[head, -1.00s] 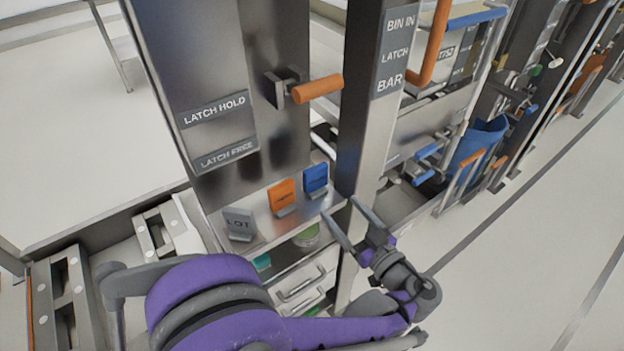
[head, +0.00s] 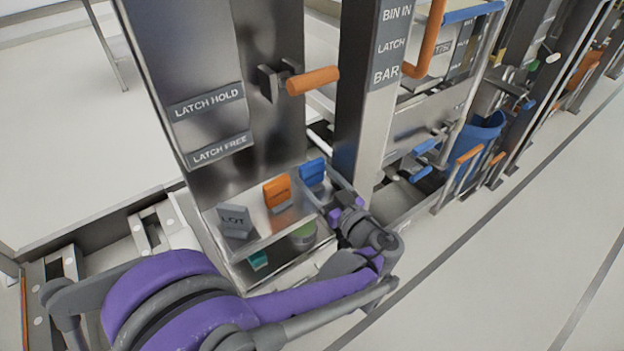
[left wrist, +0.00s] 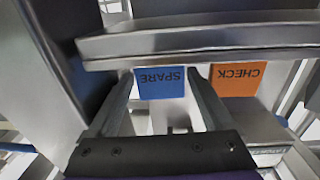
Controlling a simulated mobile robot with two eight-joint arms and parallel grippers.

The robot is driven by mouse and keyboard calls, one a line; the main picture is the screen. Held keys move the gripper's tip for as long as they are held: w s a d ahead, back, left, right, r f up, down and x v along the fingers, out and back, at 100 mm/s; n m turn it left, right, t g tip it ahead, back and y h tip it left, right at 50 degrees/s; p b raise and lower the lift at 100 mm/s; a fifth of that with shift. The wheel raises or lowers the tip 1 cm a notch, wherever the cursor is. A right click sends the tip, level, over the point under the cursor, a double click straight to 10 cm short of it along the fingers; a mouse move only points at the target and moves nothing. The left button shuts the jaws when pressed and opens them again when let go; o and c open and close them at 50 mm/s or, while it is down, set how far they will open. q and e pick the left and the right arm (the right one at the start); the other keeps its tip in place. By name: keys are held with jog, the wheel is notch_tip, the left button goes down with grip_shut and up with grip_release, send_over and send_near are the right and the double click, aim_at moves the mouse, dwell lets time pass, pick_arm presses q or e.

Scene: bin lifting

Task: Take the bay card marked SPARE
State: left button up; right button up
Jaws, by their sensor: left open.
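The blue bay card (head: 313,172) stands on a small ledge below the steel panel, rightmost of three cards. In the left wrist view, upside down, the blue card (left wrist: 160,82) reads SPARE. My left gripper (head: 319,182) is open at this card, coming from the front right. In the left wrist view its two fingers (left wrist: 163,84) lie one on each side of the card, with gaps showing; I see no firm grip. My right gripper is not in view.
An orange card (head: 277,193), marked CHECK in the wrist view (left wrist: 236,80), stands close beside the blue one. A grey LOT card (head: 236,221) is farther left. An orange-handled latch (head: 312,80) juts out above. A steel post (head: 357,120) stands just right.

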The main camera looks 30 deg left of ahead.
pick_arm(q)
jog(key=c, duration=1.1)
